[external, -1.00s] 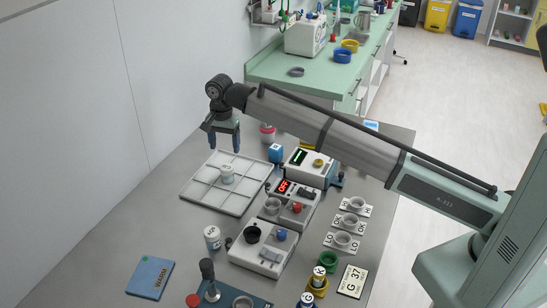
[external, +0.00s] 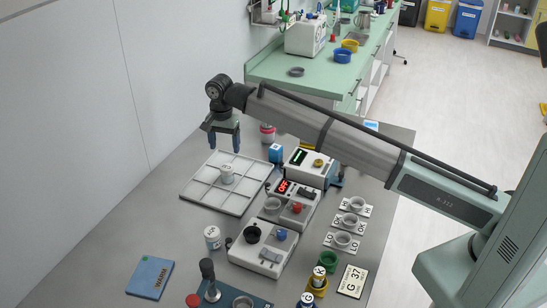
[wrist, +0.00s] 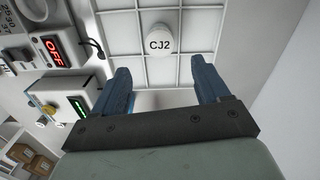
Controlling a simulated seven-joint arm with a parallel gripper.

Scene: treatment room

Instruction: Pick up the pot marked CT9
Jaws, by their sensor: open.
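My gripper (external: 224,143) is open and empty, raised above the back of the grey compartment tray (external: 199,190). In the wrist view its two blue fingers (wrist: 163,78) are spread apart. A white pot (external: 227,174) stands in the tray; in the wrist view its lid (wrist: 159,39) reads CJ2, and it lies beyond the fingertips, not between them. Another white pot (external: 212,237) stands on the table in front of the tray, its mark too small to read. I cannot make out CT9 on any pot in view.
Several small cups (external: 342,239) stand on labelled cards. A blue book (external: 150,277) lies front left.

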